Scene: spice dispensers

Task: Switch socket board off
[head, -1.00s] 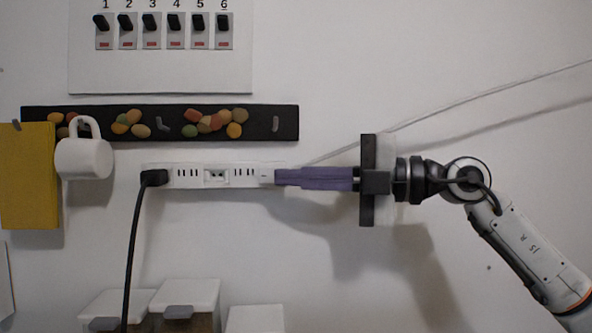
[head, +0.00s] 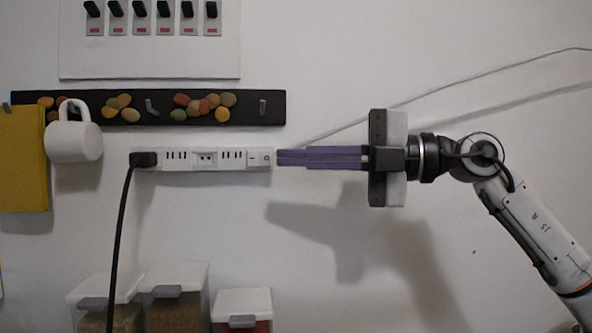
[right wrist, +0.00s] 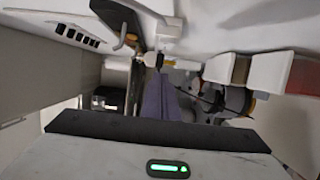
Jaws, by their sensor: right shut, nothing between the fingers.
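The white socket board (head: 205,158) is fixed to the wall in the head view, with a black plug (head: 144,159) in its left end. A white rocker switch (head: 260,157) sits at its right end and shows in full. My right gripper (head: 279,157) is shut and empty, its purple fingers pointing left. The fingertips are just right of the switch, at the board's right end; I cannot tell whether they touch it. In the right wrist view the purple fingers (right wrist: 160,98) point away toward the wall. My left gripper is not in view.
A black strip with pebbles (head: 140,112) is above the board, with a white mug (head: 75,142) and yellow cloth (head: 25,165) at left. Lidded containers (head: 178,280) stand below. A white cord (head: 420,95) runs up right.

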